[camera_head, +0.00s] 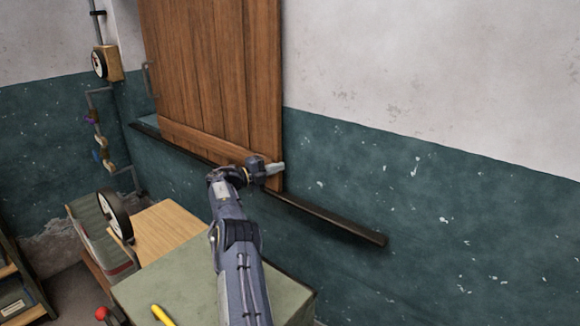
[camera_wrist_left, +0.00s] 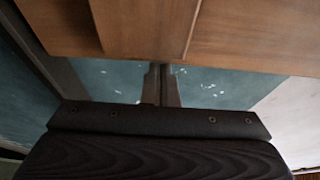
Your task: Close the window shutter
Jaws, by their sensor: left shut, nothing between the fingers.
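The wooden plank shutter (camera_head: 215,70) stands over the window opening on the wall, with a cross batten along its bottom. A grey metal handle (camera_head: 151,80) shows at its left edge. My left gripper (camera_head: 280,168) is shut and empty at the shutter's lower right corner. In the left wrist view the shut fingers (camera_wrist_left: 162,84) point at the lower edge of the shutter (camera_wrist_left: 150,28). Whether they touch the wood I cannot tell. My right gripper is in neither view.
A dark rail (camera_head: 330,219) runs along the wall below the shutter. A green-topped cabinet (camera_head: 185,282) with a yellow tool (camera_head: 161,315) stands below my left arm. A wooden tabletop (camera_head: 165,230) and pipes with a gauge (camera_head: 101,63) are at the left. The wall at right is bare.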

